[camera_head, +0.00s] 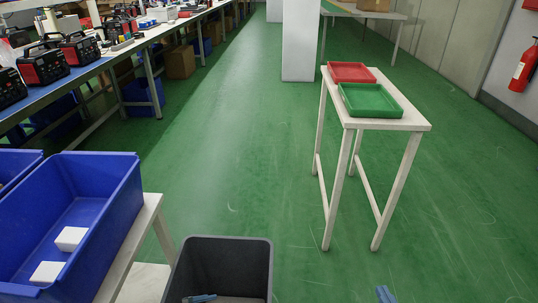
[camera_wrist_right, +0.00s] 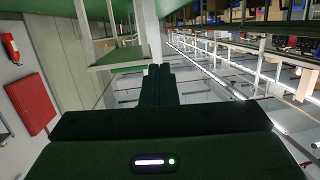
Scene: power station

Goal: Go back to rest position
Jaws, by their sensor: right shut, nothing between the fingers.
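My right gripper (camera_head: 384,292) shows only as a small blue tip at the bottom edge of the head view, over the green floor. In the right wrist view its two dark fingers (camera_wrist_right: 159,70) lie together, shut, with nothing between them. Its dark body fills the bottom of that view. I cannot make out my left gripper in either view.
A grey bin (camera_head: 222,246) stands at the bottom, with a small bluish item inside. Left of it, a blue crate (camera_head: 112,215) holds white boxes. A white table (camera_head: 412,121) bears red (camera_head: 351,69) and green (camera_head: 372,104) trays. Green floor between is clear.

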